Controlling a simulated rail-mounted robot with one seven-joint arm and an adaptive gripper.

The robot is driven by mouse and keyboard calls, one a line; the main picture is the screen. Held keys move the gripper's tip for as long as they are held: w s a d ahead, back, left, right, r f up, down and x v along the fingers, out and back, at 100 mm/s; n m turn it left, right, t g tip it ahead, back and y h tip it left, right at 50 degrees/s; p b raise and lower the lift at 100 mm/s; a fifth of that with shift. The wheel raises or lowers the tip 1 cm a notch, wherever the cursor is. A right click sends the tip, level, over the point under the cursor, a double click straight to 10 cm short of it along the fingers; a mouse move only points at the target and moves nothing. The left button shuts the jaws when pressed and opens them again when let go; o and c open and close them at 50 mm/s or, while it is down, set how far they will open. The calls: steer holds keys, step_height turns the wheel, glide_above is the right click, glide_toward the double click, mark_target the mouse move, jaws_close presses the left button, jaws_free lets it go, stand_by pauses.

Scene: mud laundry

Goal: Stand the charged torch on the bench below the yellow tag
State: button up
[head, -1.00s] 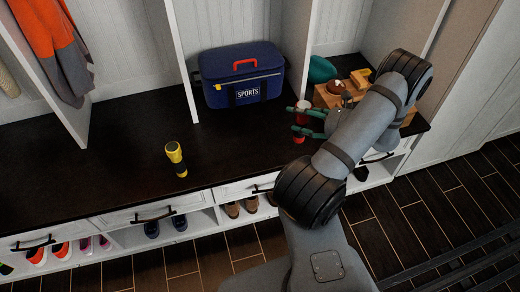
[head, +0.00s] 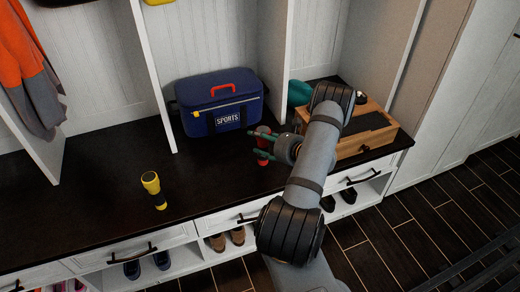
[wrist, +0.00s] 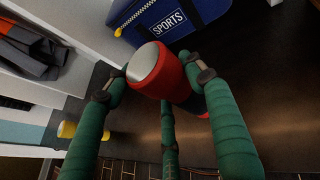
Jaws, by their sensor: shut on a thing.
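My gripper (head: 268,142) is shut on a red torch (head: 263,156), just right of the blue bag's front corner. In the wrist view the torch (wrist: 176,78) shows a pale round end and a red body between green fingers. It looks roughly upright in the head view; I cannot tell whether its lower end touches the bench. A yellow and black torch (head: 152,188) stands on the dark bench (head: 95,205) to the left; it also shows in the wrist view (wrist: 68,130). A yellow shape (head: 158,2) on the back wall is cut off by the top edge.
A blue sports bag (head: 218,102) stands on the bench behind the gripper. A wooden box (head: 375,132) with a dark top stands at the right end. White dividers (head: 150,80) split the bays. An orange and grey garment (head: 30,75) hangs at left. The bench's left part is clear.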

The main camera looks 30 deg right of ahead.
mark_target(263, 149)
steer(key=shift+f, duration=2.05)
steer(key=shift+b, duration=0.3)
steer(key=shift+f, duration=0.2)
steer(key=o, duration=1.3)
steer(key=shift+a, duration=0.1)
steer(key=shift+r, duration=0.1)
steer(key=shift+r, duration=0.15)
steer(key=v, duration=1.2)
steer(key=shift+p, duration=0.4)
